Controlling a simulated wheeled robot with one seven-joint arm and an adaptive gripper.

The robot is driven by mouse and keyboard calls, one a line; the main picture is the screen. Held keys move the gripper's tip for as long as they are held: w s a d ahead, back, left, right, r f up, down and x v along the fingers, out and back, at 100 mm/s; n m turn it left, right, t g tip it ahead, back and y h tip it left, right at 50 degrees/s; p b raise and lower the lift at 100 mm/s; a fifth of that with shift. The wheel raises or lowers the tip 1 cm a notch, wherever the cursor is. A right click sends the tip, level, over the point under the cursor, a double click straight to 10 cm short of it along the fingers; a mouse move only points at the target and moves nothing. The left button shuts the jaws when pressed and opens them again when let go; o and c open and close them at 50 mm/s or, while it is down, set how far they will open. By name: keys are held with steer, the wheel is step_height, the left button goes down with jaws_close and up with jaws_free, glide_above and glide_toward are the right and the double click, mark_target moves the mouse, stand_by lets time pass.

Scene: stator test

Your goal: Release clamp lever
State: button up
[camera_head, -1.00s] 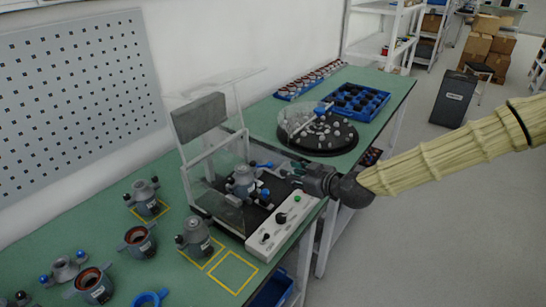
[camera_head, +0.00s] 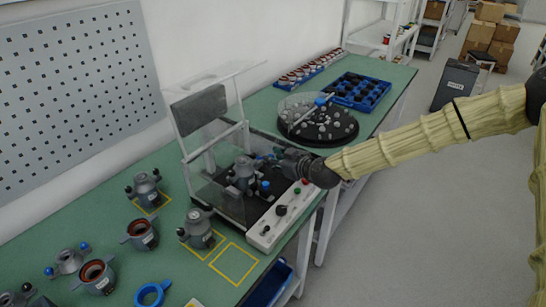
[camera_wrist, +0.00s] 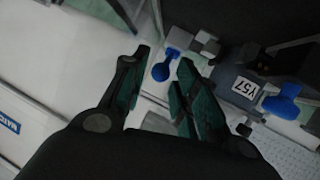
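The test fixture holds a grey stator housing (camera_head: 242,174) inside the clear-walled tester, whose lid (camera_head: 198,108) stands raised. A blue clamp lever (camera_head: 265,186) shows at the housing's right side. In the wrist view one blue lever (camera_wrist: 162,70) lies just beyond and between my fingertips. My gripper (camera_head: 274,157) reaches into the tester's open right side. It also shows in the wrist view (camera_wrist: 160,75), fingers apart with nothing between them. I cannot tell whether a finger touches a lever.
The white control panel (camera_head: 285,213) with knobs lies below my gripper. A round black tray (camera_head: 325,125) of small parts and a blue crate (camera_head: 358,91) stand behind. Several housings, one of them here (camera_head: 142,233), and a blue ring (camera_head: 152,294) occupy the bench at left.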

steer(key=shift+x, duration=0.75)
jaws_close()
